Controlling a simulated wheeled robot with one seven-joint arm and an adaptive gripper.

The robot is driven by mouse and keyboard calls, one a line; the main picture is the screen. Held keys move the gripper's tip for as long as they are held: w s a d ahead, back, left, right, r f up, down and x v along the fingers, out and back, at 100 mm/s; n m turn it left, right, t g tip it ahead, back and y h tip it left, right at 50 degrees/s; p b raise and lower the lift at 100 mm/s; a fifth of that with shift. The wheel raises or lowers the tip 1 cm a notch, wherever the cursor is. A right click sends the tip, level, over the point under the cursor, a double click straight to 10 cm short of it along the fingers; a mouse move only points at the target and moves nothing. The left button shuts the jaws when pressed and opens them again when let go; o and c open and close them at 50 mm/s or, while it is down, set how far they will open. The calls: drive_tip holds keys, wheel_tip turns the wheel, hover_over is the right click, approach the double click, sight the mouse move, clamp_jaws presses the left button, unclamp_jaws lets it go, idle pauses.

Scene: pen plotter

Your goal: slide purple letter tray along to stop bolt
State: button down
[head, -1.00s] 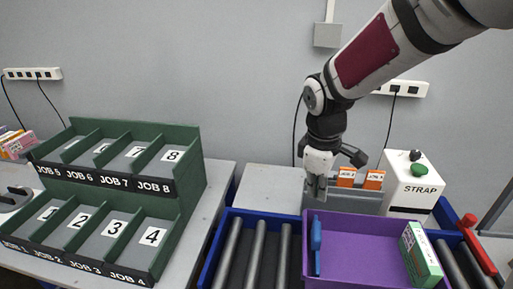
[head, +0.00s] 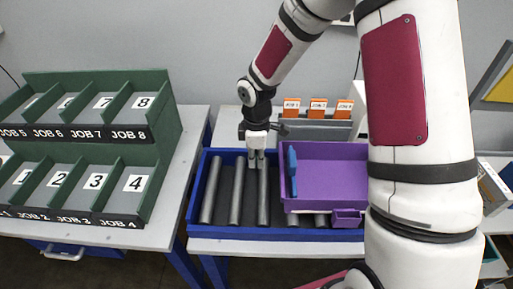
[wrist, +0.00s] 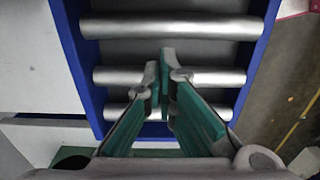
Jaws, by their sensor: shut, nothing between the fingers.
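The purple letter tray (head: 330,165) sits on the rollers of the blue-framed conveyor (head: 195,200). A blue upright piece (head: 291,170) stands at its left wall, and a small purple pocket (head: 347,218) juts from its front. My arm covers the tray's right end. My gripper (head: 257,165) is shut and empty, pointing down over the rollers, left of the tray and apart from it. In the wrist view the closed fingers (wrist: 166,65) are above bare rollers (wrist: 170,27), and the tray is out of that picture. I cannot see the stop bolt now.
Bare rollers (head: 237,190) lie left of the tray. A green sorter with job slots (head: 160,105) stands on the left table. Orange cards (head: 318,108) stand in a grey holder behind the conveyor. My arm fills the right side of the head view.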

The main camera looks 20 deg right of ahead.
drive_tip(key=d, duration=0.1)
drive_tip(key=s+d+f+p, duration=0.1)
drive_tip(key=shift+d+f, duration=0.15)
drive_tip(key=shift+d, duration=0.2)
drive_tip(key=shift+s+d, duration=0.1)
drive_tip(key=shift+d, duration=0.45)
drive_tip(key=shift+d, duration=0.1)
drive_tip(key=s+d+p, duration=0.1)
drive_tip(key=s+d, duration=0.1)
drive_tip(key=d, duration=0.4)
drive_tip(key=s+d+p, duration=0.2)
drive_tip(key=d, duration=0.5)
drive_tip(key=s+d+p, duration=0.2)
drive_tip(key=d, duration=0.4)
drive_tip(key=shift+s+d, duration=0.25)
